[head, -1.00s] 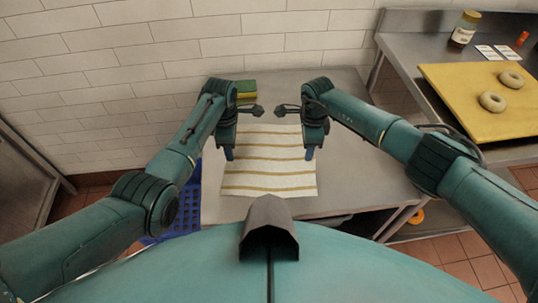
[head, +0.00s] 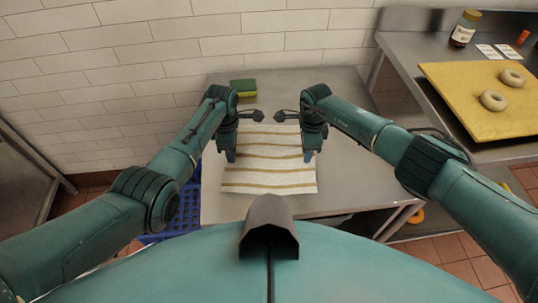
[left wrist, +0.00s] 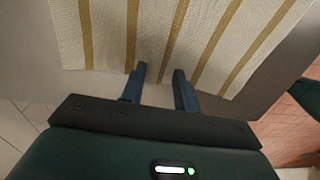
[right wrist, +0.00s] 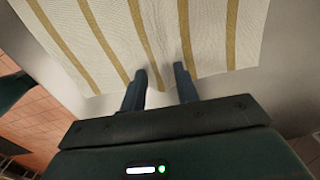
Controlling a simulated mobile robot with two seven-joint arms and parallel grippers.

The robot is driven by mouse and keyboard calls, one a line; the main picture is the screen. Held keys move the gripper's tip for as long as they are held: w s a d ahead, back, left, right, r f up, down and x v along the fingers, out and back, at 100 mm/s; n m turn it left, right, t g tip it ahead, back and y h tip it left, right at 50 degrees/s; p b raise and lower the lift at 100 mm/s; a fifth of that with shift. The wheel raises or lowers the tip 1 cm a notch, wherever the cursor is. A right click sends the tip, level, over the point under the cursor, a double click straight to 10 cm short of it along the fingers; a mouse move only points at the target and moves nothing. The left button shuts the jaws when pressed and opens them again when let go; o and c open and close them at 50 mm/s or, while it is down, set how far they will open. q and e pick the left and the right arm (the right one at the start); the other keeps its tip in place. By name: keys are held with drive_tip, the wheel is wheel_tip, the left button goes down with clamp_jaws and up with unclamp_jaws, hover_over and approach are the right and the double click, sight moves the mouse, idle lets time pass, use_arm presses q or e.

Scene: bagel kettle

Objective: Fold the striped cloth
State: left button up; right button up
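The striped cloth (head: 268,162), cream with tan stripes, lies spread on the metal table, its stripes slightly wavy. My left gripper (head: 230,156) is at its left edge and my right gripper (head: 308,155) at its right edge, both pointing down. In the left wrist view the left gripper's two blue fingers (left wrist: 160,70) stand apart, tips at the cloth's edge. In the right wrist view the right gripper's fingers (right wrist: 160,69) also stand apart at the opposite edge. Cloth shows between both pairs of fingers. Whether the tips touch it is unclear.
A green and yellow sponge (head: 243,87) lies at the table's back left. The metal table (head: 345,150) is bare right of the cloth. A higher counter at right holds a yellow board (head: 485,120) with two bagels and a jar (head: 465,28). A blue crate (head: 184,215) stands low at left.

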use_arm(q)
drive_tip(key=shift+s+f, duration=0.1)
clamp_jaws()
use_arm(e)
clamp_jaws()
idle(0.4)
